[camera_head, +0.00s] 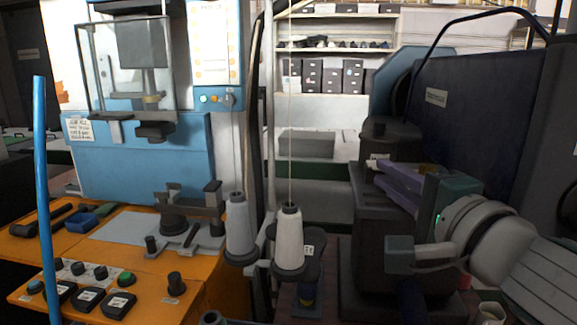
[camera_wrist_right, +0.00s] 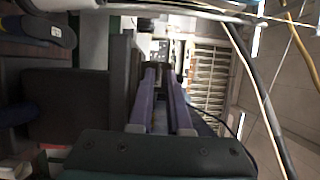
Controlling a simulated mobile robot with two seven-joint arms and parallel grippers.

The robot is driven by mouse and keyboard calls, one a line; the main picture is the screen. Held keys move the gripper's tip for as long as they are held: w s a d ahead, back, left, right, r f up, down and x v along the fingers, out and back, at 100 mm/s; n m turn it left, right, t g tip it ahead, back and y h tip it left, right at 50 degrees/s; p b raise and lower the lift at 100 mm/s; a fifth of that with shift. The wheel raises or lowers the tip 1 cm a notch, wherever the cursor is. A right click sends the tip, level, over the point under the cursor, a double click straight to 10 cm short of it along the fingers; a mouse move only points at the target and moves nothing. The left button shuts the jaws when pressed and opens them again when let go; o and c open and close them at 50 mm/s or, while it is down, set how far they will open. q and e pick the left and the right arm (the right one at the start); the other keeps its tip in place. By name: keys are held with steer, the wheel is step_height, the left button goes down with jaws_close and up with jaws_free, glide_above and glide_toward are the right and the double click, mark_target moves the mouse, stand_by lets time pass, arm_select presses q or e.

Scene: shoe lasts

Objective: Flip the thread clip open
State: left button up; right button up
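My right gripper (camera_head: 380,173) reaches in from the right. Its two purple fingers point left, beside the upper part of a dark sewing machine (camera_head: 375,225). In the right wrist view, the fingers (camera_wrist_right: 164,72) are apart, with a narrow gap and nothing clearly held between them. I cannot make out the thread clip for certain in either view; it may be hidden or too small. A grey thread cone (camera_head: 238,230) and a white thread cone (camera_head: 289,238) stand left of the machine, with threads running up. My left gripper is not in view.
An orange bench (camera_head: 110,262) with black knobs and a blue press (camera_head: 140,160) stand on the left. A blue upright pole (camera_head: 42,190) is in front. A thin vertical stand rises near the cones. A large dark cabinet (camera_head: 490,120) is behind my right arm. Shelves with dark boxes (camera_head: 330,76) are at the back.

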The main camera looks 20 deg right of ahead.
steer(key=shift+w, duration=0.35)
steer(key=shift+c, duration=0.3)
jaws_close()
steer(key=shift+r, duration=0.1)
stand_by(0.9)
